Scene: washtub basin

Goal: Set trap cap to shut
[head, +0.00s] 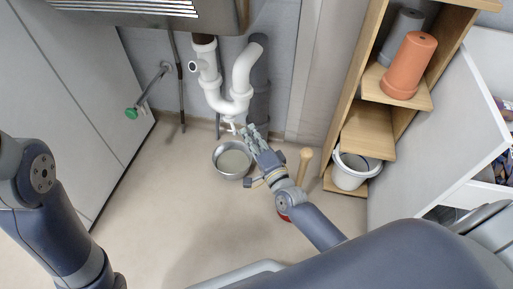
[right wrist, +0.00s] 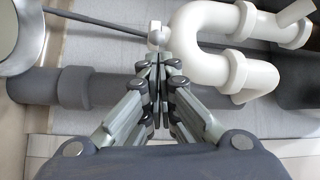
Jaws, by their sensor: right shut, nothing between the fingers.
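The white P-trap pipe (head: 236,92) hangs under the basin in the head view. A small white trap cap (head: 231,127) sits at the bottom of its bend. In the right wrist view the cap (right wrist: 158,37) is just past my fingertips, beside the white bend (right wrist: 212,62). My right gripper (head: 250,130) is shut and empty, with its fingertips close to the cap. I cannot tell whether they touch it. The cap's exact turn is too small to read. My left arm shows at the left, but its gripper is out of view.
A metal bowl (head: 233,173) stands on the floor below the trap. A wooden-handled plunger (head: 304,160) is beside my right arm. A shelf (head: 366,135) with pots and a white bucket (head: 349,178) stands right. A green-handled valve (head: 132,113) is left. The left floor is clear.

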